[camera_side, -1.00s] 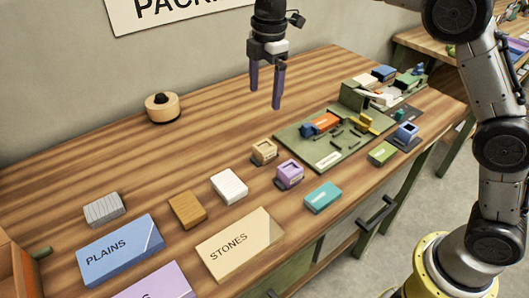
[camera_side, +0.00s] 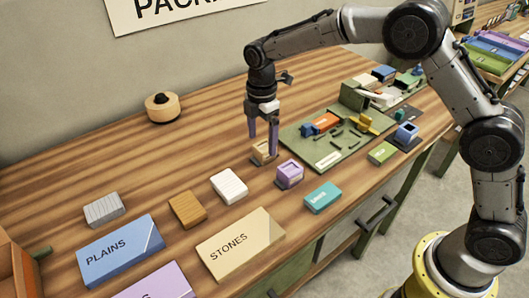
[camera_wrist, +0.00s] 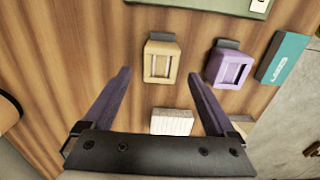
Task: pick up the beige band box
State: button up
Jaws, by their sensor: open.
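The small beige box (camera_side: 262,157) with a framed recess sits on the wooden table, partly hidden by my gripper's fingers in the side view. In the wrist view the beige box (camera_wrist: 161,62) shows whole, with a dark grey piece at its far end. My gripper (camera_side: 262,146) points down over it, with purple fingers apart and nothing between them. In the wrist view the fingertips (camera_wrist: 159,75) lie to either side of the box's near end. Whether they touch it or hover above it, I cannot tell.
A similar purple box (camera_side: 289,174) stands close to the right. A white ribbed block (camera_side: 229,186), a brown block (camera_side: 187,209) and a teal box (camera_side: 323,197) are nearby. A green board (camera_side: 325,155) with small parts lies behind right. The table's back left is mostly clear.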

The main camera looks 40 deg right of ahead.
aim_at(265, 145)
jog(key=f, duration=0.2)
jog(key=shift+d+f, duration=0.35)
jog(key=shift+d, duration=0.05)
jog(key=shift+f, duration=0.6)
grip_shut()
jog(key=shift+r, duration=0.1)
